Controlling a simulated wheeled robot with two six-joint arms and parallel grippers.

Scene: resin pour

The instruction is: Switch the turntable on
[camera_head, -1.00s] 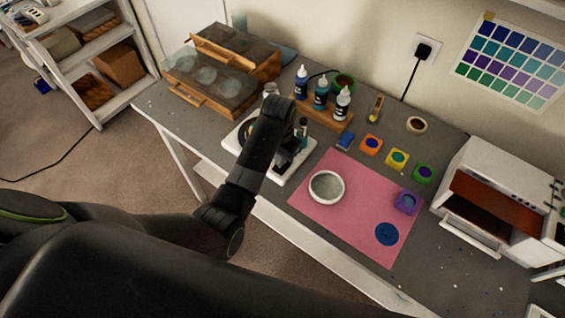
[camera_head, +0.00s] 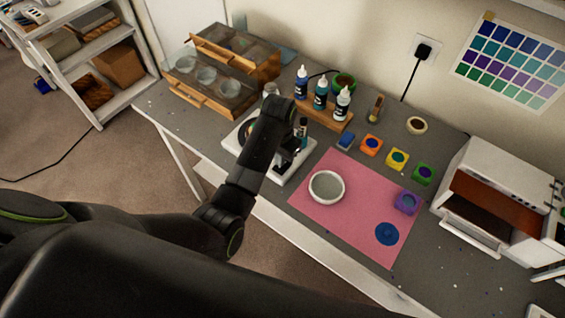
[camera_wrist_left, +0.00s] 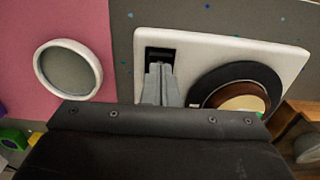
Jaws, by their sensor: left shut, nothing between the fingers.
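The turntable has a white base (camera_head: 233,139) and stands at the table's front edge, partly hidden by my left arm in the head view. In the left wrist view its white base (camera_wrist_left: 215,48) carries a round dark platter (camera_wrist_left: 270,82) with a brownish centre. A black switch slot (camera_wrist_left: 160,56) sits near one end of the base. My left gripper (camera_head: 284,163) is low over that end. In the left wrist view its grey fingertips (camera_wrist_left: 159,70) are together and empty, right at the switch. I cannot tell whether they touch it. My right gripper is out of view.
A pink mat (camera_head: 350,222) with a white-rimmed bowl (camera_head: 327,187) lies just right of the turntable. A wooden rack (camera_head: 325,113) of bottles stands behind it. Several small coloured pots and a white oven-like box (camera_head: 503,165) are further right.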

